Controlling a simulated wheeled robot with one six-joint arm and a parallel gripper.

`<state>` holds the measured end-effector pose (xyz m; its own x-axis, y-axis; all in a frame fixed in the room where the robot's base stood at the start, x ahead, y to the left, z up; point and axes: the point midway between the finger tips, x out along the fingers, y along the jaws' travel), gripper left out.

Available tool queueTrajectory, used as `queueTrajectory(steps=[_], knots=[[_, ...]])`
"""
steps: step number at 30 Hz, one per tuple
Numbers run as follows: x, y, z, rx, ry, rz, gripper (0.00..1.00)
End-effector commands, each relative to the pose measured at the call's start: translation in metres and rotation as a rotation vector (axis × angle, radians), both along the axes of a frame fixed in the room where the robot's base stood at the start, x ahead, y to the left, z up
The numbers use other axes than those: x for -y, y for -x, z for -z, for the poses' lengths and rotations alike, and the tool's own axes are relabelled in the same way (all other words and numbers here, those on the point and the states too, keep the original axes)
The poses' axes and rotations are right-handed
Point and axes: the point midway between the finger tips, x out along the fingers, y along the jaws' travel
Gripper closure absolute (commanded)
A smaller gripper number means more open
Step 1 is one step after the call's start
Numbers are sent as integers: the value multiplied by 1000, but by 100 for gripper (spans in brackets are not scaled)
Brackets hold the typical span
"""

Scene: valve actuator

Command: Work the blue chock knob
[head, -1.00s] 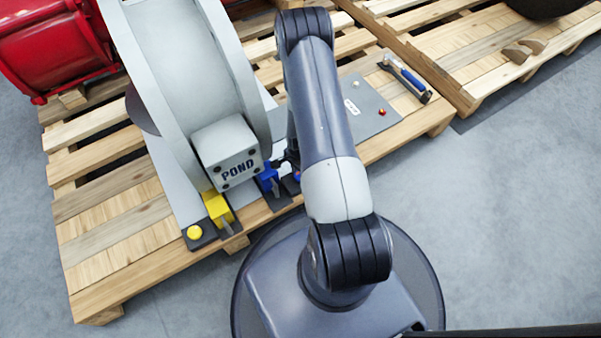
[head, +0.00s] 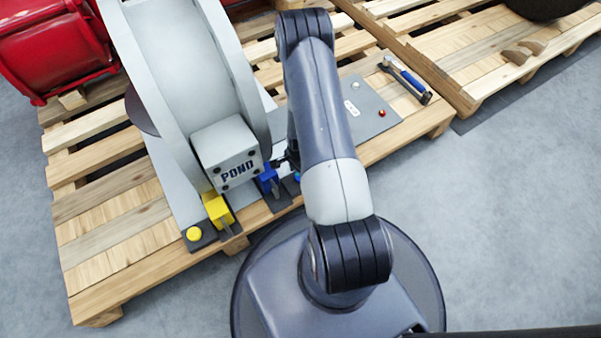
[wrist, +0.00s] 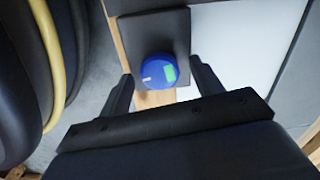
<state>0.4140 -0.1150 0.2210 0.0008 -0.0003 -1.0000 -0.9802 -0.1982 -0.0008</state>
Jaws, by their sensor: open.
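The blue chock knob (wrist: 157,71) is round, with a white mark and a bright green patch on its top, on a dark plate (wrist: 175,30). In the head view a small part of the knob (head: 297,177) shows beside my arm. My gripper (wrist: 164,84) is open, with one finger to each side of the knob in the wrist view. I see gaps between fingers and knob, and nothing is gripped. The blue chock (head: 268,180) stands by the grey block marked POND (head: 238,172). My arm hides most of my gripper in the head view.
A yellow chock (head: 217,209) and yellow knob (head: 194,233) sit left of the blue chock on the pallet (head: 110,205). A grey panel (head: 372,112) and a blue-handled tool (head: 405,78) lie right of my arm. A red drum (head: 55,45) stands at upper left.

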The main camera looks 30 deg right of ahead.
Motion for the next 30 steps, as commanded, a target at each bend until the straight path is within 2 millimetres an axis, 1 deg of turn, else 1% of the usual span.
queueTrajectory(steps=[5, 8, 15, 18, 21, 24, 30], knots=[[0, 0, 0, -1, 0, 0, 38], [0, 0, -8, 0, 0, 0, 38], [0, 0, -49, 1, 1, 0, 38], [0, 0, -63, 1, 1, 0, 38], [0, 0, -72, 1, 0, 0, 38], [0, 0, -75, -1, 0, 0, 38], [0, 0, -75, -1, 0, 0, 38]])
